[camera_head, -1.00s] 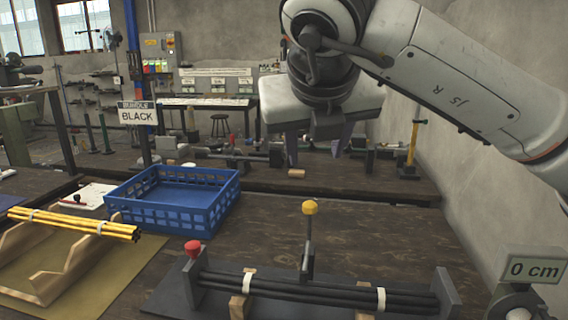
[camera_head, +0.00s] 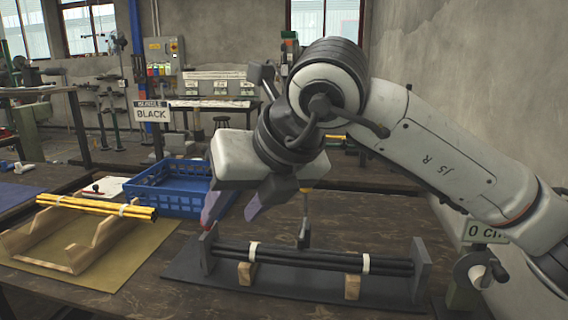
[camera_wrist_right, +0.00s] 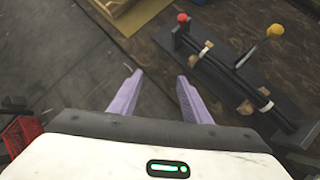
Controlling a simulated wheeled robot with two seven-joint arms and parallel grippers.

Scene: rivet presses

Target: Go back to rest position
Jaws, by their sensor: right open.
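My right gripper (camera_head: 233,210) is open and empty, with its purple fingers pointing down. In the head view it hangs in front of the blue crate (camera_head: 160,203) and the left end of the black fixture. A bundle of black rods (camera_head: 310,259) with white bands lies in the fixture (camera_head: 421,270), and also shows in the wrist view (camera_wrist_right: 225,70). My left gripper is not in view.
Yellow rods (camera_head: 98,206) lie on a wooden cradle (camera_head: 75,255) at the left. A "BLACK" sign (camera_head: 152,112) stands behind the blue crate. A red crate (camera_wrist_right: 22,133) shows at the wrist view's left.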

